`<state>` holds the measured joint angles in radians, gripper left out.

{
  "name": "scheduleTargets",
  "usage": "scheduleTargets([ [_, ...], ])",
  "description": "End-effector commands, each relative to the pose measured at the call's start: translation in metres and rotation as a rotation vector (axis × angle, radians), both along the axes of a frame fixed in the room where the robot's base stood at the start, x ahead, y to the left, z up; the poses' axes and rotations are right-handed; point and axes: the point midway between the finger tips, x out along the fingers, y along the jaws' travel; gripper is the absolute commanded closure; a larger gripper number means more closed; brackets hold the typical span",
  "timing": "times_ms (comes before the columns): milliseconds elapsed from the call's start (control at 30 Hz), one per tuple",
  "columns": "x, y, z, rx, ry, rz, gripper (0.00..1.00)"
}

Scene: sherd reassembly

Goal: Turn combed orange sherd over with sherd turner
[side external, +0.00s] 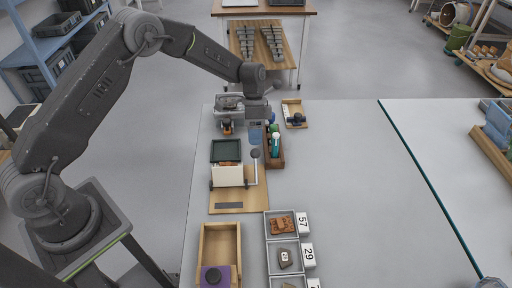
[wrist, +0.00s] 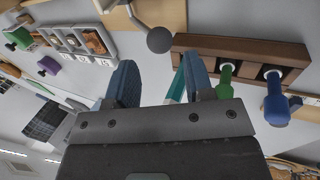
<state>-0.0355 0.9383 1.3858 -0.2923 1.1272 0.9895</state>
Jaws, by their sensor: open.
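The sherd turner stands on a wooden board (side external: 240,203), with a dark green tray (side external: 226,150), a white panel (side external: 228,176) and a crank with a dark ball knob (side external: 255,153). The knob also shows in the wrist view (wrist: 159,40). An orange-brown sherd with surface marks (side external: 281,224) lies in the grey compartment tray beside label 57; it seems to be the combed orange sherd and shows in the wrist view (wrist: 95,42). A little brown shows at the panel's top edge, too small to identify. My gripper (side external: 256,133) is open and empty, beyond the turner; its blue fingers (wrist: 160,84) are apart.
A brown wooden rack (wrist: 240,57) with green- and blue-handled tools is close to my gripper. A small wooden tray (side external: 301,124) lies to its right. A wooden box (side external: 207,235) with a purple item (side external: 220,276) is in front.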

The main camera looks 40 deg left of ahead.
Motion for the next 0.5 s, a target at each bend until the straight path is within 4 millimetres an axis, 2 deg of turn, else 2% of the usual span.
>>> scheduleTargets([
  [500, -0.007, -0.007, -0.023, 0.000, 0.002, 0.001, 0.52],
])
